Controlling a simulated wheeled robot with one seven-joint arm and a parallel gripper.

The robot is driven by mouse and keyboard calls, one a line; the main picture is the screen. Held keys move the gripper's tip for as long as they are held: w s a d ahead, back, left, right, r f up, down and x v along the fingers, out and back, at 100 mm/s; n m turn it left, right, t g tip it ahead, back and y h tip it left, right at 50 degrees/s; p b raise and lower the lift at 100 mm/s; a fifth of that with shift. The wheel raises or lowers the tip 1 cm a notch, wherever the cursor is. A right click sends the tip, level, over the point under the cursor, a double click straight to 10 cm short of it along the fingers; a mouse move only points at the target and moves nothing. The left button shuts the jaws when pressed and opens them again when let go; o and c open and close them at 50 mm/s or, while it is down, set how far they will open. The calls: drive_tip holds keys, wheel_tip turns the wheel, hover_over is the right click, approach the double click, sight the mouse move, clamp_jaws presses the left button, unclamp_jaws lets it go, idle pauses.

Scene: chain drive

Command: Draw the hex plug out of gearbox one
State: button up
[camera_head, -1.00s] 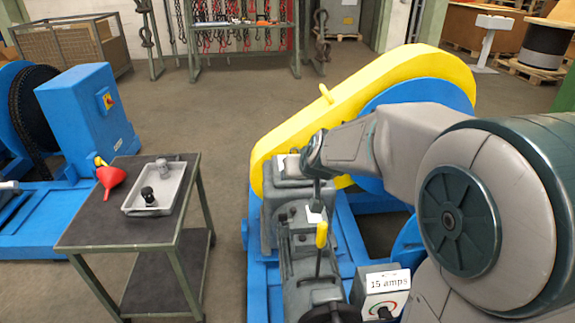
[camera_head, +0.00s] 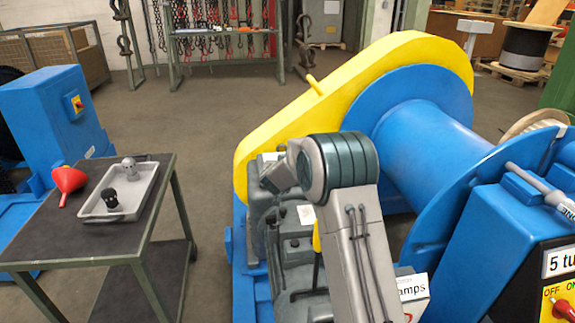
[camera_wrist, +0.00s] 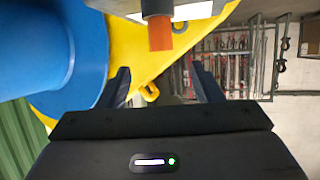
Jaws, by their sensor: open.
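Gearbox one seems to be the grey housing (camera_head: 262,203) beside the yellow guard in the head view, partly behind my arm. I cannot make out the hex plug there. My gripper (camera_wrist: 160,68) is open in the wrist view, with nothing between its fingers. Beyond the fingertips, at the top of that view, an orange stub (camera_wrist: 160,34) sticks out of a dark grey collar; I cannot tell whether it is the plug. In the head view my arm's end lies over the grey housing, and the fingers cannot be made out.
A yellow guard (camera_head: 330,88) and blue drum (camera_head: 425,145) stand close to my arm. At left, a cart (camera_head: 60,232) carries a red funnel (camera_head: 67,182) and a tray (camera_head: 140,190) holding a black fitting (camera_head: 110,198) and a grey one (camera_head: 129,168). Floor between cart and machine is clear.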

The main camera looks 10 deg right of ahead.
drive_tip(key=x, duration=1.1)
drive_tip(key=shift+w+f+b, duration=0.2)
drive_tip(key=shift+b, duration=0.15)
drive_tip(key=c, duration=1.1)
drive_tip(key=shift+o, duration=0.2)
drive_tip(key=shift+r, duration=0.1)
drive_tip(key=shift+r+p, duration=4.4)
drive_tip(key=shift+p, duration=0.7)
